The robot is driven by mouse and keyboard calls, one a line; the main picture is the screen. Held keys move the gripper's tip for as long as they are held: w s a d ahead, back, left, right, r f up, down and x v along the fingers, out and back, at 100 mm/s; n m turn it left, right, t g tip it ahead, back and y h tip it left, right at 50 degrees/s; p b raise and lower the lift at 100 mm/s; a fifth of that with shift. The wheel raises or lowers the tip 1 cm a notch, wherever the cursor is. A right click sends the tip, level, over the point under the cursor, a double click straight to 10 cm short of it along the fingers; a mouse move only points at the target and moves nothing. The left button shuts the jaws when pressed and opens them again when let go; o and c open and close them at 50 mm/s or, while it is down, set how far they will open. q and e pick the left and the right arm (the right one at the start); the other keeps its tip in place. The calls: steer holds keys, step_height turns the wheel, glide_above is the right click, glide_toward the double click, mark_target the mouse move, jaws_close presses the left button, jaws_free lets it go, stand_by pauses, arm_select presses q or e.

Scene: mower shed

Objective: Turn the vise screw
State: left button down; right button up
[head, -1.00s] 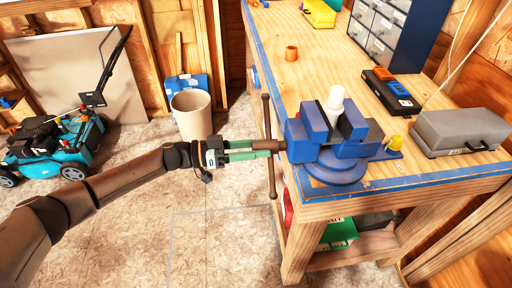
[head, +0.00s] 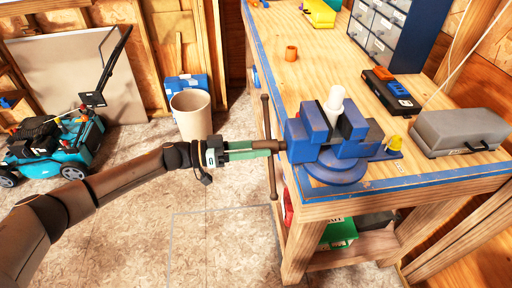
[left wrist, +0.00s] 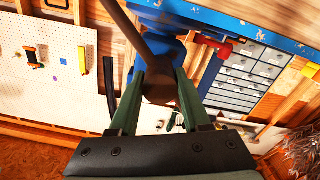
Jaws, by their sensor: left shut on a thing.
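The blue vise (head: 340,150) is mounted at the near left corner of the workbench. A white cylindrical thing (head: 336,98) stands upright between its jaws. The vise screw (head: 284,145) sticks out to the left, with a long brown handle bar (head: 270,170) hanging nearly upright through its end. My left gripper (head: 270,146) is shut on the screw's end, its green fingers one on each side. In the left wrist view the fingers (left wrist: 158,88) hold the brown screw head (left wrist: 158,84), and the bar runs up and left. My right gripper is not in view.
The workbench (head: 320,62) carries a grey case (head: 458,132), a black and orange box (head: 390,88), a drawer cabinet (head: 378,25) and an orange ring (head: 291,53). A bin (head: 192,115) and a teal mower (head: 60,145) stand on the floor.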

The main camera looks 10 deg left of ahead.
arm_select(q)
steer(key=shift+d+r, duration=0.25)
stand_by(0.4)
steer(key=c, duration=0.7)
jaws_free()
steer(key=shift+c, duration=0.2)
steer(key=o, duration=0.3)
steer(key=shift+d+f, duration=0.1)
steer(key=shift+o, duration=0.3)
steer(key=shift+a+f, duration=0.1)
steer(key=shift+a, duration=0.1)
steer(key=shift+a, duration=0.1)
steer(key=shift+a, duration=0.35)
steer(key=b+v, duration=0.2)
steer(key=v, duration=0.9)
steer(key=shift+s+a, duration=0.2)
steer(key=shift+a, duration=0.05)
